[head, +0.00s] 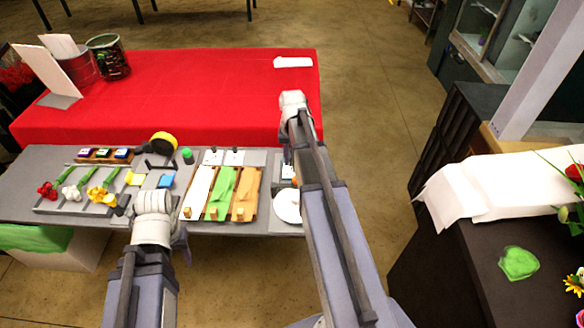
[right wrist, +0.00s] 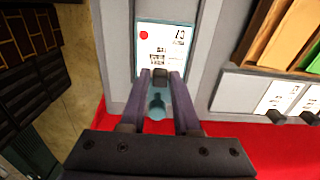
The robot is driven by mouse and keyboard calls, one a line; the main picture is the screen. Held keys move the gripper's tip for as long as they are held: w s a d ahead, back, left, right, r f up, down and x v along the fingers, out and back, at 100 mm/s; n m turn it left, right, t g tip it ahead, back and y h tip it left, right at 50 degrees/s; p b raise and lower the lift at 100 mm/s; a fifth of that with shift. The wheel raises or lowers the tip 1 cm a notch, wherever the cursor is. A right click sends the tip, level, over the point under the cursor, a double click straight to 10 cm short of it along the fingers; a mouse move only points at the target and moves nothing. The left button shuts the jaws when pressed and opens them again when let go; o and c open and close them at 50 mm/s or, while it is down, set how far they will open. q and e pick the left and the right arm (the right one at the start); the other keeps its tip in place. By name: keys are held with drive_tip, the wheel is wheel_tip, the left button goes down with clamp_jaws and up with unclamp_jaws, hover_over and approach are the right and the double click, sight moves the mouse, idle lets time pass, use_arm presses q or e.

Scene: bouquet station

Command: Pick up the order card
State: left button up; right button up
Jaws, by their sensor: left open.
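The order card (right wrist: 165,50) is white with a red dot and dark print. In the right wrist view it sits against a light grey holder, with a dark knob at its lower edge. In the head view only a small part of the card (head: 288,171) shows beside my right arm. My right gripper (right wrist: 161,75) has its fingers apart at the card's lower edge, around or just above the knob; I cannot tell which. A pale blue thing shows between the fingers. My left gripper (head: 153,203) is open and empty, over the front of the grey table.
The grey table (head: 100,207) holds flowers, colored wraps (head: 219,192), two smaller cards (head: 234,157) and a white disc (head: 287,205). A red-covered table (head: 190,90) stands behind. A dark counter (head: 480,270) with white paper is at right. Floor is free between them.

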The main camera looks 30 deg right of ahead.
clamp_jaws()
idle(0.5)
